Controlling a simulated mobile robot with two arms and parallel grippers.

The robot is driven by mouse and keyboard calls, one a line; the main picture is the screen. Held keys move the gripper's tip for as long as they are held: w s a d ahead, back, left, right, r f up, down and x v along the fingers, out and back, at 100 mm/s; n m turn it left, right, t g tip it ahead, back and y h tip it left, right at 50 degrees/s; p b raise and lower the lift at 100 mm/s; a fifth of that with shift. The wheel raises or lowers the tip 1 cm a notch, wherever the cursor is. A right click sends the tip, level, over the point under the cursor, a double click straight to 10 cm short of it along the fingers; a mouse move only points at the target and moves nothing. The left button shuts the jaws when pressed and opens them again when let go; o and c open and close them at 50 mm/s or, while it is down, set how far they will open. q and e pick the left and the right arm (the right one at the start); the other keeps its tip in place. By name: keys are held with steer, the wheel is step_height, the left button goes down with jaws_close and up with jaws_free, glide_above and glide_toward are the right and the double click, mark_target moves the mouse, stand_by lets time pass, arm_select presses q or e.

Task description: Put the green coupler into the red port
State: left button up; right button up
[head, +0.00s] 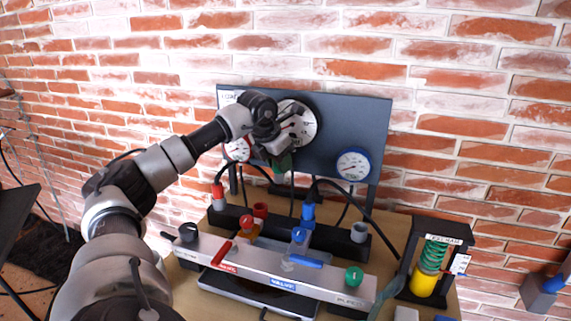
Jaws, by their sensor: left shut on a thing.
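My left gripper (279,148) is in front of the dark gauge panel and is shut on the green coupler (284,164). Only a little of the coupler's green body shows under the jaws; the rest is hidden by the gripper. A dark hose hangs below it. The red port (261,210) is a short red socket on the black block behind the front rail, below and slightly left of the coupler. The coupler is apart from it, held above the block. My right gripper is not in view.
A red coupler (217,190) and a blue coupler (308,211) with hoses stand on the black block, either side of the red port. A grey port (358,231) is at right. The front rail (330,287) carries several valve knobs. A spring stand (435,262) stands at right.

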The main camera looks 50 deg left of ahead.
arm_select(q)
steer(key=shift+s+a+b, duration=0.15)
steer(key=shift+s+a, duration=0.35)
steer(key=shift+a, duration=0.3)
steer(key=shift+s+a+b, duration=0.15)
steer(key=shift+s+a, duration=0.4)
steer(key=shift+a, duration=0.3)
steer(key=shift+s+a+b, duration=0.15)
steer(key=shift+s+a, duration=0.35)
steer(key=shift+a, duration=0.3)
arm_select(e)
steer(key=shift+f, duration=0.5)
arm_select(q)
step_height(320, 180, down, 6)
steer(key=b, duration=0.4)
steer(key=shift+f, duration=0.2)
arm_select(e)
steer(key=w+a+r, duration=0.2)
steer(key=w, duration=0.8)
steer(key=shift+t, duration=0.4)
arm_select(q)
steer(key=shift+f, duration=0.1)
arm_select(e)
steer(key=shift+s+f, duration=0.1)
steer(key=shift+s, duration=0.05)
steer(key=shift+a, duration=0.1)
